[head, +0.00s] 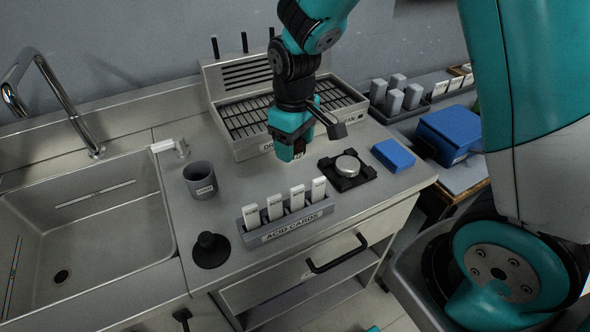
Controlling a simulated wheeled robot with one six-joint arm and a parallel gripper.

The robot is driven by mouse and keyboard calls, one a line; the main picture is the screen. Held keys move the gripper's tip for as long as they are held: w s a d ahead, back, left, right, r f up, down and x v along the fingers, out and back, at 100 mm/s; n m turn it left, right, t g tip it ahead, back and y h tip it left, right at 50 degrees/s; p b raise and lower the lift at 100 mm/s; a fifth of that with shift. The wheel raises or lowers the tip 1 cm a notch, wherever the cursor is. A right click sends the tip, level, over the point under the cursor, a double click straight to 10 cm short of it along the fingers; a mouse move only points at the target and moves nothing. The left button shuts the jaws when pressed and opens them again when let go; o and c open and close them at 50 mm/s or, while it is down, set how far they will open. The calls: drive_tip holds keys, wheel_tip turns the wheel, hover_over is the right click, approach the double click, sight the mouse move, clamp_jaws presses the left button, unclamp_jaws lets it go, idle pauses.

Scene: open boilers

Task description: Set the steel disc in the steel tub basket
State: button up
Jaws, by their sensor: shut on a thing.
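A round steel disc (347,165) lies flat on a black square stand (347,183) on the worktop. My gripper (291,154) is left of the disc and apart from it, in front of the steel box. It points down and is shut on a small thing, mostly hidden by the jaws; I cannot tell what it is. A steel box (222,120) with a dark slatted grid in its top stands at the back; its label is partly hidden by my arm. I cannot tell whether this is the steel tub basket.
A steel sink (102,210) with a tap (77,122) is at the left. A grey cup (200,181), a black knobbed disc (210,250) and an acid cards rack (285,226) stand in front. A blue block (393,155) lies to the right. Bare worktop is around the cup.

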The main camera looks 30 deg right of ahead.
sight(295, 181)
wheel_tip(295, 181, down, 9)
drive_tip(key=shift+r, duration=0.15)
idle(0.4)
drive_tip(key=o, duration=1)
